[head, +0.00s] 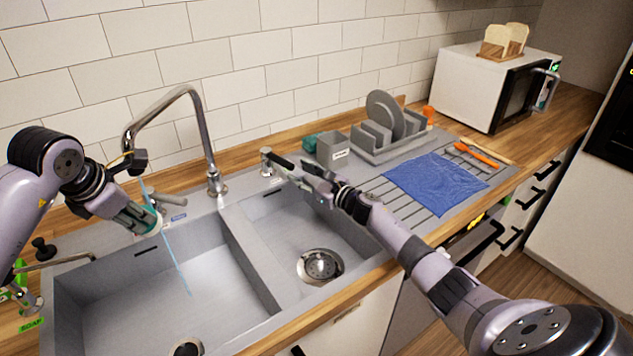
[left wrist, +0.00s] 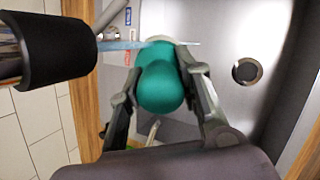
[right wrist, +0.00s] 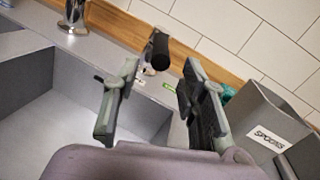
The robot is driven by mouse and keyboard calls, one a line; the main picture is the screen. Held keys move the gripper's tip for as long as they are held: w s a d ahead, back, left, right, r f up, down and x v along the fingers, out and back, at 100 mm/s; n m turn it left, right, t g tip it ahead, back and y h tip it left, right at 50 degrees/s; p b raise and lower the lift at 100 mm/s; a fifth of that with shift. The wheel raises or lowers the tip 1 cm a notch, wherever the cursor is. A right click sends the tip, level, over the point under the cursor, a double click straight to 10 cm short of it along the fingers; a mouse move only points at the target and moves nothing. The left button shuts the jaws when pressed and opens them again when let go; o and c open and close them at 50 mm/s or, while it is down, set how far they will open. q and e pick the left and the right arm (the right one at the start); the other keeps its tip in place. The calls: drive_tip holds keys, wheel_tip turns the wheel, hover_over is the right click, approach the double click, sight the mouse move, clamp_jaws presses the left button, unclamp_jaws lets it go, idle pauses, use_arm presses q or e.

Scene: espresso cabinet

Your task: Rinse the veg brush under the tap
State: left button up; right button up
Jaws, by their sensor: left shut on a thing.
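My left gripper (head: 150,220) is shut on the veg brush (head: 154,224), over the left basin. In the left wrist view the brush (left wrist: 162,85) shows a rounded green body between the fingers (left wrist: 165,95), with a pale edge at its top. The tap (head: 205,140) is running. Its thin blue stream (head: 176,262) passes at the brush and falls into the left basin. In the left wrist view the stream (left wrist: 120,45) meets the brush's pale side. My right gripper (head: 308,172) is open and empty, close to a lever with a black grip (right wrist: 160,52); contact is not visible.
The sink's left basin (head: 150,290) and right basin (head: 340,235) are empty. Behind them stand a grey spoons holder (head: 333,152) and a dish rack (head: 372,145). A blue cloth (head: 435,183) lies on the drainboard. A microwave (head: 480,85) stands at the back right.

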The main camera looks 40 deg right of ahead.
sight(284, 163)
drive_tip(key=shift+v, duration=2.75)
drive_tip(key=shift+w, duration=0.1)
drive_tip(key=w+d+r+m+h, duration=0.1)
drive_tip(key=d+r+m+h, duration=0.15)
drive_tip(key=m, duration=0.75)
drive_tip(key=w+d+r+m+h, duration=0.1)
drive_tip(key=r+m+h, duration=0.25)
drive_tip(key=m, duration=0.75)
drive_tip(key=a+f+m+g+y, duration=0.25)
drive_tip(key=a+m, duration=0.45)
drive_tip(key=m, duration=0.5)
drive_tip(key=shift+g+h, duration=0.35)
drive_tip(key=x, duration=1.1)
drive_tip(key=shift+w+d, duration=0.1)
drive_tip(key=shift+d, duration=0.05)
